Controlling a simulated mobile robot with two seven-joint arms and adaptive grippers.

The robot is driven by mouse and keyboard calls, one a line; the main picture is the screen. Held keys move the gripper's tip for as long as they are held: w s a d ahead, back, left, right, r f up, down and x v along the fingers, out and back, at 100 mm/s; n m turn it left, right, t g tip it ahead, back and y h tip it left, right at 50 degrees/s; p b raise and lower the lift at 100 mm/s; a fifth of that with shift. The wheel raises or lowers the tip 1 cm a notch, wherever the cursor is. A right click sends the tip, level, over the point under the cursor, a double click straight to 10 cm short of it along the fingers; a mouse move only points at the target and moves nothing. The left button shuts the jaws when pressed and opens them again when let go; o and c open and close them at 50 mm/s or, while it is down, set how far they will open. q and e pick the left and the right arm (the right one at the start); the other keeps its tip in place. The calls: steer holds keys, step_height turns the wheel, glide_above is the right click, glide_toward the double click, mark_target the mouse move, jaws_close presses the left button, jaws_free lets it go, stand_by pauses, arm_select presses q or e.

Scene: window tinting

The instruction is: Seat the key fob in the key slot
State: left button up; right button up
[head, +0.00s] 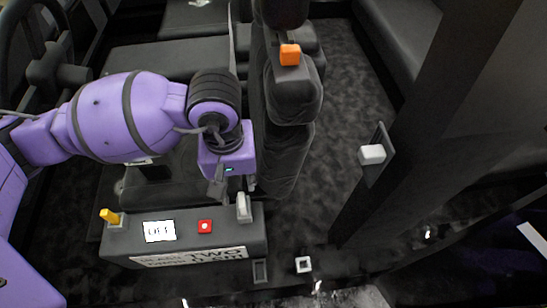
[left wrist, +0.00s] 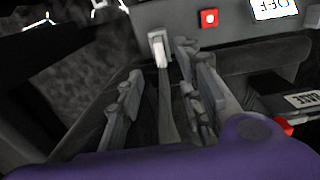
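The left gripper (head: 234,188) hangs just behind the console (head: 185,240), pointing down. In the left wrist view its fingers (left wrist: 160,80) stand apart with no object clearly gripped. A pale grey-white upright piece (head: 243,207) stands at the console's right end, close to the fingertips. The same piece shows in the left wrist view (left wrist: 159,48), beyond the gap between the fingers. I cannot tell whether it is the key fob or a lever. No key slot can be told apart for certain. My right gripper is not in view.
The console carries a yellow lever (head: 109,216), a lit OFF display (head: 159,231) and a red button (head: 205,226). A dark seat back (head: 288,150) stands right of the gripper. A white block (head: 372,154) sits on the pillar. Open carpet (head: 345,110) lies between them.

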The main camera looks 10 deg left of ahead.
arm_select(q)
step_height(320, 180, up, 2)
steer(key=shift+r, duration=0.25)
stand_by(0.5)
